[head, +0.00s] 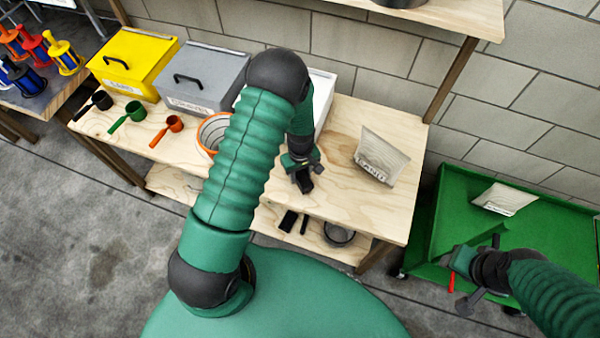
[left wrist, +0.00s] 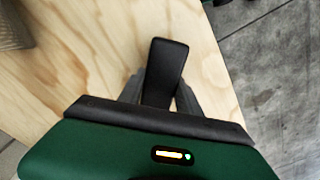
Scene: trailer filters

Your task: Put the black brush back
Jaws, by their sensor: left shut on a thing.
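The black brush (left wrist: 165,70) is held between the fingers of my left gripper in the left wrist view. In the head view my left gripper (head: 301,168) is above the wooden table (head: 335,195) near its front edge, with the dark brush (head: 304,184) below it. My left gripper is shut on the brush; whether the brush touches the table is unclear. My right gripper (head: 462,268) is at the green cart (head: 440,215) on the right; its fingers are too small to judge. A thin red piece (head: 451,282) shows beside it.
Yellow (head: 135,65) and grey (head: 203,78) lidded bins stand at the table's back left, with black, green and orange (head: 167,130) scoops before them. A labelled bag (head: 380,157) stands right on the table. A lower shelf holds dark items (head: 288,221) and a sieve (head: 338,234).

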